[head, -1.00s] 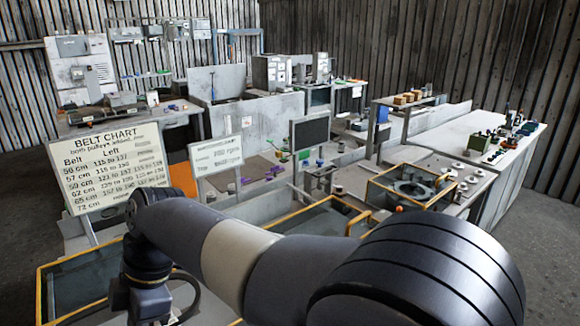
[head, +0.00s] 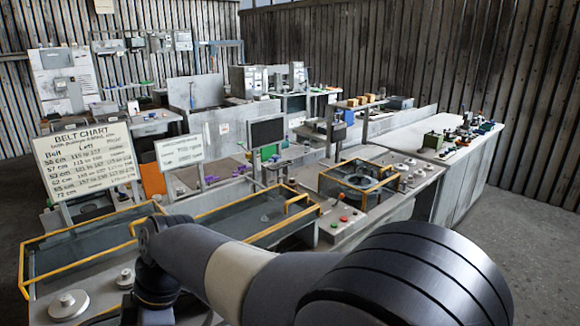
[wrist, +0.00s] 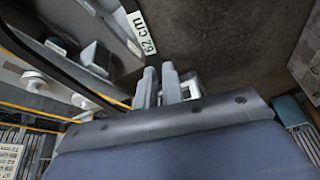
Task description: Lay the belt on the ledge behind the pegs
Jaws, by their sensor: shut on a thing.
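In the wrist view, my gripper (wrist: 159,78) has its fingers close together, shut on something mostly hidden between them. I take it to be the belt, though I cannot make out its loop. A white tag reading "62 cm" (wrist: 135,32) shows just beyond the fingertips. A long dark band runs diagonally at the left; I cannot tell if it is belt or a frame edge. White round knobs (wrist: 36,82) lie at the left. In the head view, my gripper and the belt do not show. I cannot single out the ledge or its pegs.
A belt chart (head: 86,160) stands at the left in the head view. Yellow-railed glass guards (head: 255,222) and a yellow-framed housing (head: 357,180) stand on the benches. Grey discs with knobs (head: 69,304) sit at the lower left. Floor is open at the right.

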